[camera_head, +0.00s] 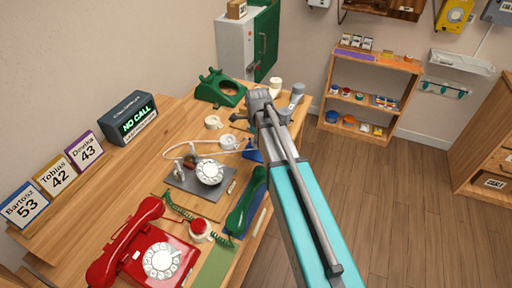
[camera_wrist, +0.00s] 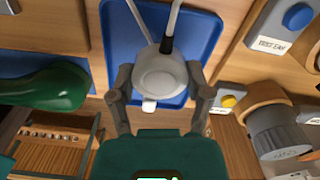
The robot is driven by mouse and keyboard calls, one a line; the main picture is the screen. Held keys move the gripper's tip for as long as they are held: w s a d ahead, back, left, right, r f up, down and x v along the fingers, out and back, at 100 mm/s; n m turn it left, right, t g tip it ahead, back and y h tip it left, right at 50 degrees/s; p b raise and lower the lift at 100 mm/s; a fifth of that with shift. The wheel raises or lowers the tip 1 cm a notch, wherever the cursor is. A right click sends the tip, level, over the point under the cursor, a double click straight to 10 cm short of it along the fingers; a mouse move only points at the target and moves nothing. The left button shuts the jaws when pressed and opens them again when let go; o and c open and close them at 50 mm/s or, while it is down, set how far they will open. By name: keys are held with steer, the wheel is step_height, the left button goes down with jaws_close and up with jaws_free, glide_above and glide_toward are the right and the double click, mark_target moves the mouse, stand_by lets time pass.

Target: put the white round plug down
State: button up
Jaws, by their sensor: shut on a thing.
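The white round plug (camera_wrist: 160,72) sits between the fingers of my gripper (camera_wrist: 160,88) in the wrist view, with grey cords running up from it. My gripper is shut on it. In the head view my gripper (camera_head: 262,105) is above the right part of the table, and the blue tray (camera_head: 253,155) shows partly beside my arm. I cannot clearly make out the held plug in the head view.
A green handset (camera_wrist: 42,88) lies left of the tray, and a grey-capped cylinder (camera_wrist: 275,130) stands to the right. A white dial on a grey base (camera_head: 205,175), a red phone (camera_head: 150,250) and a green phone (camera_head: 218,88) stand on the table.

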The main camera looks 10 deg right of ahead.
steer(key=shift+f+b, duration=0.8)
steer(key=shift+f, duration=0.35)
steer(key=shift+f, duration=0.2)
steer(key=o, duration=1.1)
steer(key=shift+r, duration=0.1)
steer(key=shift+r, duration=0.1)
step_height(320, 180, up, 12)
steer(key=p, duration=1.2)
steer(key=shift+s, duration=0.15)
